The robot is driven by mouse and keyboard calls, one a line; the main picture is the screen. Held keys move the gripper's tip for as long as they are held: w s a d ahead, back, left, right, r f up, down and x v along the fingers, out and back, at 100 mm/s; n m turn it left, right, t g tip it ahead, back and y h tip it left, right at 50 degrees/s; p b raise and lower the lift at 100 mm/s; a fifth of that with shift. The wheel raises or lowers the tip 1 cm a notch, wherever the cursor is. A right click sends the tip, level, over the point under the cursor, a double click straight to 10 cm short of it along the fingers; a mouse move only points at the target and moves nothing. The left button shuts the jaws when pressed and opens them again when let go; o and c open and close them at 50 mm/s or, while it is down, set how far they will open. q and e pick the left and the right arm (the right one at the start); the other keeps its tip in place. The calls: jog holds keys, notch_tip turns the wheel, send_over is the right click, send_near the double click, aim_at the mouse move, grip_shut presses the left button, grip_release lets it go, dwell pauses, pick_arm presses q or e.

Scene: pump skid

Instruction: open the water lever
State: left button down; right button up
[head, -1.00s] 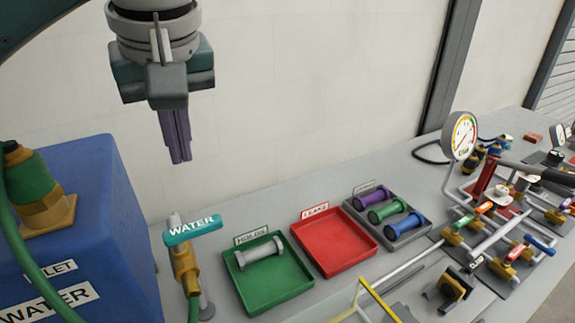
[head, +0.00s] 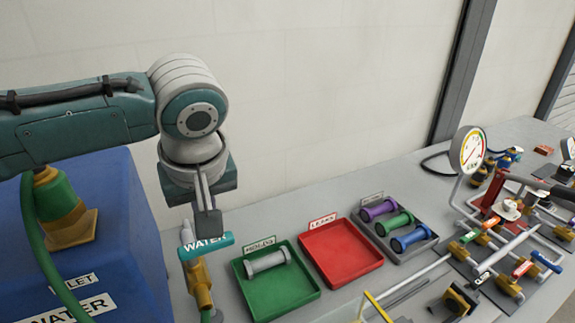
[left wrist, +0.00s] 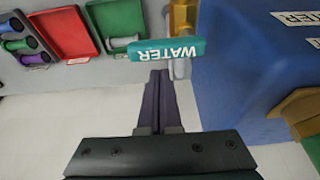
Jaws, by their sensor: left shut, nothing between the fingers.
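The water lever (head: 222,244) is a teal handle marked WATER on a brass valve (head: 201,284) with an upright pipe, beside the blue tank. The handle lies crosswise to the pipe. It also shows in the left wrist view (left wrist: 160,50). My left gripper (head: 207,228) is right at the lever in the head view, its fingertips hidden behind the handle. In the left wrist view its purple fingers (left wrist: 160,76) are shut and empty, with the tips close to the handle's edge; I cannot tell whether they touch. My right gripper is not in view.
The blue tank (head: 115,210) with a green hose stands left of the valve. A green tray (head: 300,290) with a grey spool, a red tray (head: 342,250) and a grey tray (head: 408,255) with coloured spools lie to the right. Pipework and a gauge (head: 468,150) stand farther right.

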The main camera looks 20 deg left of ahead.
pick_arm(q)
jog(key=shift+s+d, duration=0.5)
jog(key=shift+d, duration=0.1)
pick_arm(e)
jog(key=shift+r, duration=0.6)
pick_arm(q)
jog(key=shift+p, duration=0.35)
jog(key=shift+d+m, duration=0.1)
jog(key=shift+m, duration=0.2)
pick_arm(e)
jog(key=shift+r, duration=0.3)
